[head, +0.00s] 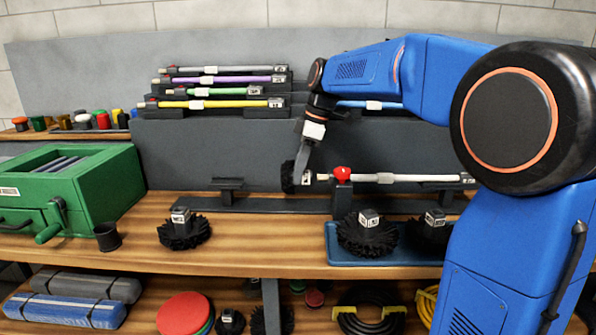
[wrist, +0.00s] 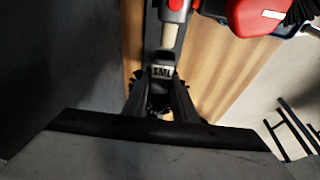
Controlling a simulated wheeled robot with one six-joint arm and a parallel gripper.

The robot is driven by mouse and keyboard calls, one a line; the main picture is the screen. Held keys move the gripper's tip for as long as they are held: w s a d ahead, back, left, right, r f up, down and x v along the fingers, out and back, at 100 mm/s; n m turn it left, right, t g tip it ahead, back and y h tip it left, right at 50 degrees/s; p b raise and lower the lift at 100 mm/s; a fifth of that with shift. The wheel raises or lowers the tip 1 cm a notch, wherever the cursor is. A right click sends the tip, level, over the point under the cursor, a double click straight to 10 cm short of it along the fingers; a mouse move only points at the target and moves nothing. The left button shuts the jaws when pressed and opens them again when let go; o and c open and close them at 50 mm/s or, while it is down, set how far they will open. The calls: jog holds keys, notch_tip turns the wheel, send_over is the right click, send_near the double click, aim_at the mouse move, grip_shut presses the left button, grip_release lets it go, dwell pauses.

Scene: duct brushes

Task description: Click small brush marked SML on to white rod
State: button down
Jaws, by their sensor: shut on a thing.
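My gripper (head: 299,168) is shut on the small black brush (head: 288,178), whose bristle disc faces left in the head view. In the wrist view the brush's grey block marked SML (wrist: 162,72) sits just beyond my fingers (wrist: 160,98). The white rod (head: 400,178) lies level in a holder with a red knob (head: 342,173). Its left end is right beside the brush's block, roughly in line with it. In the wrist view the rod's pale end (wrist: 167,38) is close to the block. I cannot tell whether they are joined. Most of the bristles are hidden in the wrist view.
A bristle brush (head: 185,232) stands on the bench, and two more (head: 367,234) stand on a blue tray (head: 388,268). Coloured rods (head: 225,92) rest on a rack behind. A green machine (head: 75,190) and a black cup (head: 107,237) are at left.

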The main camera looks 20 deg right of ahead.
jog(key=shift+s+d, duration=0.2)
jog(key=shift+d, duration=0.5)
jog(key=shift+s+d, duration=0.25)
jog(key=shift+d, duration=0.4)
jog(key=shift+s+d, duration=0.2)
jog(key=shift+d, duration=0.5)
dwell(0.6)
jog(key=c, duration=1.4)
grip_release()
jog(key=shift+o, duration=0.2)
jog(key=shift+r, duration=0.1)
jog(key=v, duration=1.7)
jog(key=shift+d, duration=0.1)
